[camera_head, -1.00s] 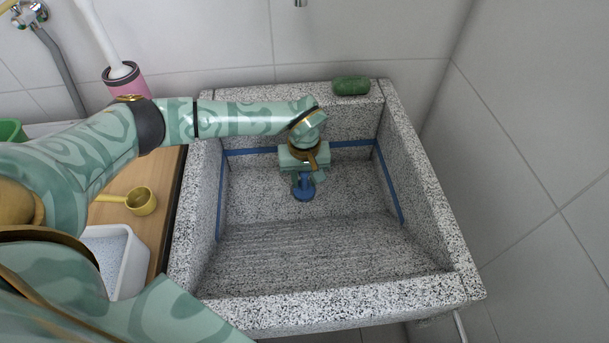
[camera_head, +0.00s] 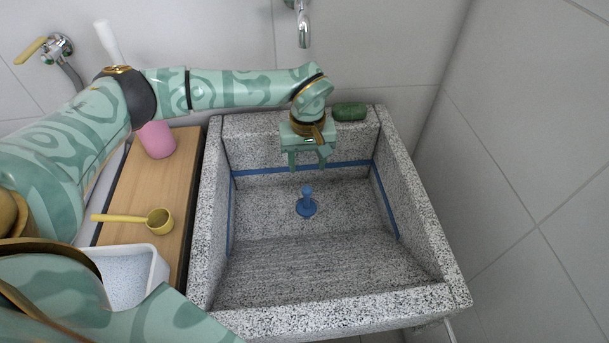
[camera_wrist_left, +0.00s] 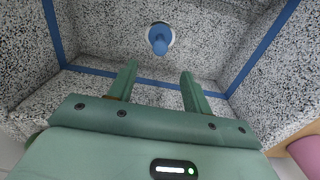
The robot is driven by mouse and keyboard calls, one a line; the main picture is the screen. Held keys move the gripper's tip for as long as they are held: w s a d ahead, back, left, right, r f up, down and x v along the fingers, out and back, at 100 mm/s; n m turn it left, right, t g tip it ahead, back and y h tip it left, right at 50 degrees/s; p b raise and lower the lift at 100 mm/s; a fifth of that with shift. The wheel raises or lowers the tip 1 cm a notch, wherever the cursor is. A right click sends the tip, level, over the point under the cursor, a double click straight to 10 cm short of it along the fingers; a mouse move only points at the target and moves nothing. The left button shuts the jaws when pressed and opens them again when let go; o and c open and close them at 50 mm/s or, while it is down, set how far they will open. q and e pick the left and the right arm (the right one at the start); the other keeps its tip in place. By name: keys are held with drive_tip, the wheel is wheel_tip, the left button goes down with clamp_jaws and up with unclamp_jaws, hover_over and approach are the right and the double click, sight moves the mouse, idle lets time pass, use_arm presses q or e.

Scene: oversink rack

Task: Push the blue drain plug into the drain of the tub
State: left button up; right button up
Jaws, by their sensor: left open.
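The blue drain plug (camera_head: 306,203) stands upright on the floor of the speckled stone tub (camera_head: 340,318), toward its back. In the left wrist view the plug (camera_wrist_left: 159,38) shows beyond the fingertips, with a pale ring partly visible around its base. The drain itself is covered by the plug; I cannot tell how deep it sits. My left gripper (camera_head: 308,163) is open and empty, above and behind the plug, apart from it. In the left wrist view its two fingers (camera_wrist_left: 159,77) are spread wide. My right gripper is not in view.
A green soap bar (camera_head: 349,112) lies on the tub's back rim. A faucet (camera_head: 303,25) hangs above. Left of the tub, a wooden board (camera_head: 168,195) carries a yellow ladle (camera_head: 158,220) and a pink cup (camera_head: 156,139). A white bin (camera_head: 130,275) stands nearby. The tub's front is clear.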

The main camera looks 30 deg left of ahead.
use_arm(q)
wheel_tip(320, 180, up, 2)
drive_tip(key=shift+r, duration=0.25)
drive_tip(key=shift+s, duration=0.1)
idle(0.4)
